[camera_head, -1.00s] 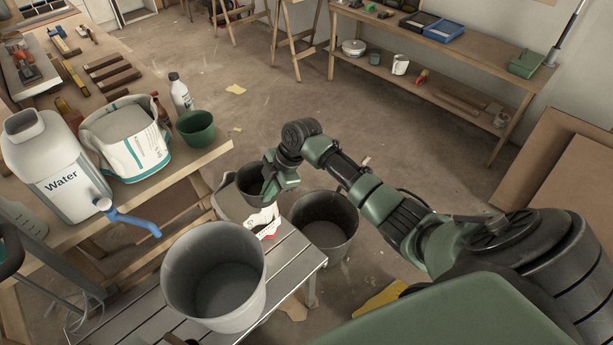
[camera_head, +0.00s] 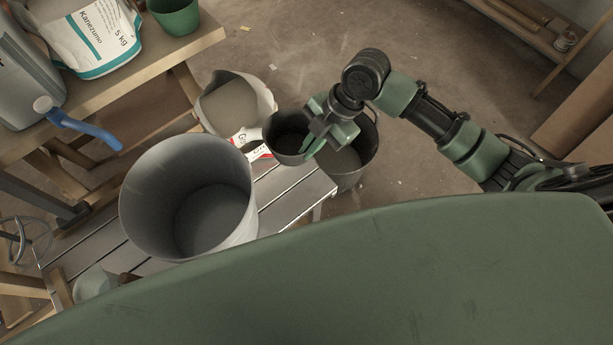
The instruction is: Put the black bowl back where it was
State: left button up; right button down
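The black bowl (camera_head: 285,122) is in the camera_head view, right of the open powder bag (camera_head: 262,92) and partly over the dark bucket (camera_head: 368,150). My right gripper (camera_head: 311,141) is at the bowl's right rim and appears shut on it; the bowl hangs with its opening up. Its inside looks dark, and I see no clear contents. My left gripper is not in view.
A large grey bucket (camera_head: 140,205) stands on the slatted bench (camera_head: 300,200). The workbench (camera_head: 165,50) at the upper left carries a jug with a blue spout (camera_head: 85,128), a Kanezumo bag (camera_head: 95,38) and a green pot (camera_head: 175,15). The floor beyond is open.

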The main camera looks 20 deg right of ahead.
jog(key=shift+f+b, duration=0.7)
jog(key=shift+f, duration=8.25)
jog(key=shift+f, duration=0.15)
jog(key=c, duration=2)
grip_release()
jog(key=o, duration=0.4)
jog(key=shift+c, duration=0.2)
